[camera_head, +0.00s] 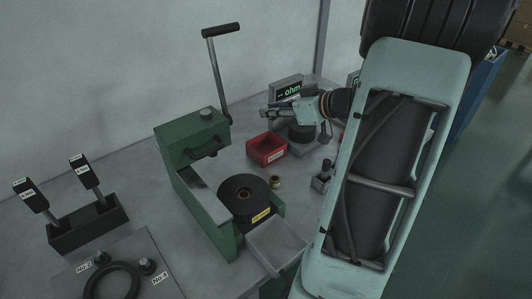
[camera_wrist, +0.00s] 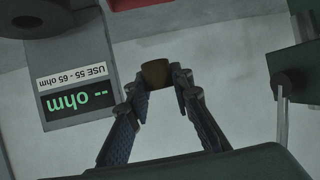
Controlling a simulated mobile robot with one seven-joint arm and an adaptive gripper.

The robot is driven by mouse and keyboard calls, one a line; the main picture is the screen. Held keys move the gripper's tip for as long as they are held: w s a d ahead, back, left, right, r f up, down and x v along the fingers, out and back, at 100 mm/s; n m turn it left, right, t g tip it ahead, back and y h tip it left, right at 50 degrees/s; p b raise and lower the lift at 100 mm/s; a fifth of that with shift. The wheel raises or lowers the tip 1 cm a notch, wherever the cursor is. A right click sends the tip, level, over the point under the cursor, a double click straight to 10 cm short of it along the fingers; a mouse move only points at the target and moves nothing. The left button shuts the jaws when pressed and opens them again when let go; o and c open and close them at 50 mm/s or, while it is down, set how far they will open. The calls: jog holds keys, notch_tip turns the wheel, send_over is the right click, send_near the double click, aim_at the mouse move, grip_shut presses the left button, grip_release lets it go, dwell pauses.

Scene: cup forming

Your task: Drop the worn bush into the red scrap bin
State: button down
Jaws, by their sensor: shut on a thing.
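My gripper (camera_wrist: 158,85) is shut on a small dark brown bush (camera_wrist: 155,73), which sits between the two fingertips in the wrist view. In the head view my gripper (camera_head: 272,112) is above the bench, behind the red scrap bin (camera_head: 267,149), and the held bush is too small to make out there. The red bin is an open box with a pale label on its front. Only a strip of the red bin (camera_wrist: 135,4) shows at the top edge of the wrist view. A brass-coloured bush (camera_head: 275,182) stands on the bench in front of the bin.
A small dark fixture (camera_head: 322,178) stands to the right.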

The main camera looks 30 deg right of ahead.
jog(key=shift+f, duration=2.55)
jog(key=c, duration=1.6)
grip_release()
jog(key=v, duration=1.2)
